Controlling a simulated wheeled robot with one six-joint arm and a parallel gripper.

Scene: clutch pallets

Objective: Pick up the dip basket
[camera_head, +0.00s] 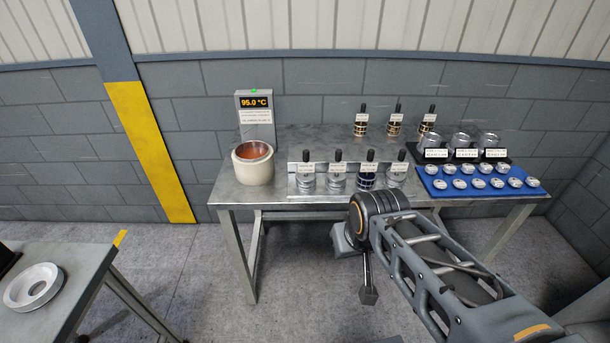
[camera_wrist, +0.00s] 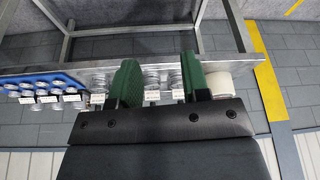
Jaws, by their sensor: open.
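Several small baskets or canisters with upright black handles and white tags stand on the steel table, and I cannot tell from the unreadable tags which is the dip basket. The front row sits at a metal rack: a silver one (camera_head: 307,183) at left, another silver one (camera_head: 337,184), a dark banded one (camera_head: 366,181) and a silver one (camera_head: 396,178) at right. Three dark-and-gold ones (camera_head: 361,128) stand behind. In the wrist view my gripper (camera_wrist: 159,80) has its green fingers apart, with tagged silver items showing between them. The gripper is not clear in the head view.
A cream pot (camera_head: 254,172) with orange liquid stands at the table's left, before a display (camera_head: 254,102) reading 95.0 °C. A blue tray (camera_head: 465,192) of small round parts and several silver cups (camera_head: 489,141) fill the right.

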